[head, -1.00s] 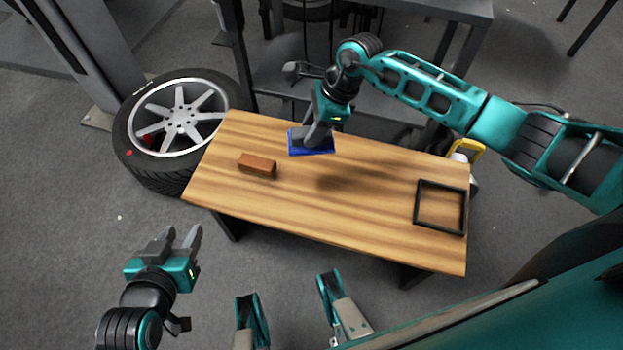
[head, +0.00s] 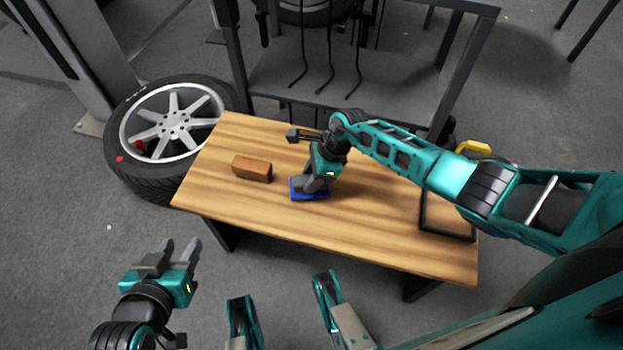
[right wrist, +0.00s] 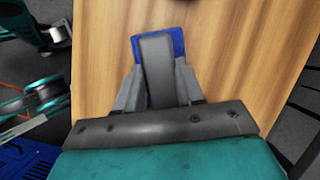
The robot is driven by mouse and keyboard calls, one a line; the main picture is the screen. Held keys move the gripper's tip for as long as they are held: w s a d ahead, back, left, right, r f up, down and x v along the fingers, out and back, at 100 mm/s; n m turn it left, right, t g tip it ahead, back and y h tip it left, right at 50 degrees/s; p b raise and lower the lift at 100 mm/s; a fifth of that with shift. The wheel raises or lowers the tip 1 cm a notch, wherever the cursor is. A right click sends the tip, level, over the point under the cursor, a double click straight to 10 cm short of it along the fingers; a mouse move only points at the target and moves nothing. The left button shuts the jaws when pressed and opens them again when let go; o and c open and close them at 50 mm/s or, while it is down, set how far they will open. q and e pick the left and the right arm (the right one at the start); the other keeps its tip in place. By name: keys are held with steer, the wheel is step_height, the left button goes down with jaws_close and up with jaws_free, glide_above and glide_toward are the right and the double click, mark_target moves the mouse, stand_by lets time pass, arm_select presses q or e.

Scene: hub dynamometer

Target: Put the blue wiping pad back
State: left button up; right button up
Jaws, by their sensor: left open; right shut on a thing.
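The blue wiping pad (head: 299,194) is over the middle of the wooden table, low at its surface; I cannot tell whether it touches the wood. My right gripper (head: 316,183) is shut on it from above. In the right wrist view the blue pad (right wrist: 179,44) shows behind a grey upright piece (right wrist: 157,70) between the fingers. A black square frame (head: 447,234) lies at the table's right end, partly hidden by my right arm. My left gripper (head: 175,248) is open and empty, off the table at the lower left.
A brown block (head: 252,168) lies on the wooden table (head: 270,222) left of the pad. A grey bench (head: 330,78) is behind the table. The table's front middle is clear.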

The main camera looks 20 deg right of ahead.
steer(key=shift+f, duration=0.35)
steer(key=o, duration=0.9)
steer(key=shift+r, duration=0.1)
steer(key=shift+o, duration=0.2)
